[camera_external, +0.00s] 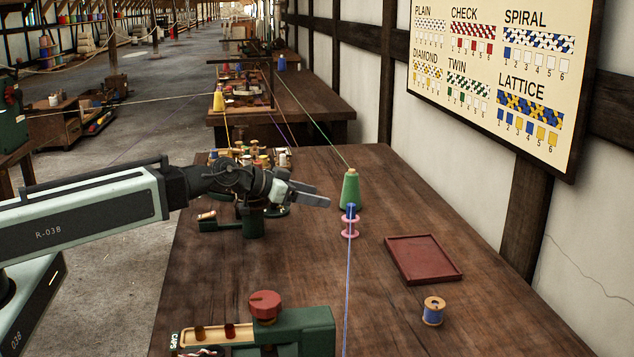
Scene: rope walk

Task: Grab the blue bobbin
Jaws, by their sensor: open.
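A bobbin with pale wooden ends and blue thread (433,312) stands upright on the near right of the wooden bench. It is in plain view, with nothing touching it. My gripper (318,198) is open and empty above the bench, pointing right. It is well to the left of and farther back than this bobbin. A pink spool (350,228) with a blue top stands just right of my gripper, nearer to it than the blue bobbin. A blue thread runs from it toward the bottom of the picture.
A green cone (350,190) stands behind the pink spool, with a green thread rising from it. A red tray (423,259) lies empty between that spool and the blue bobbin. A green device with a red knob (265,305) sits at the front.

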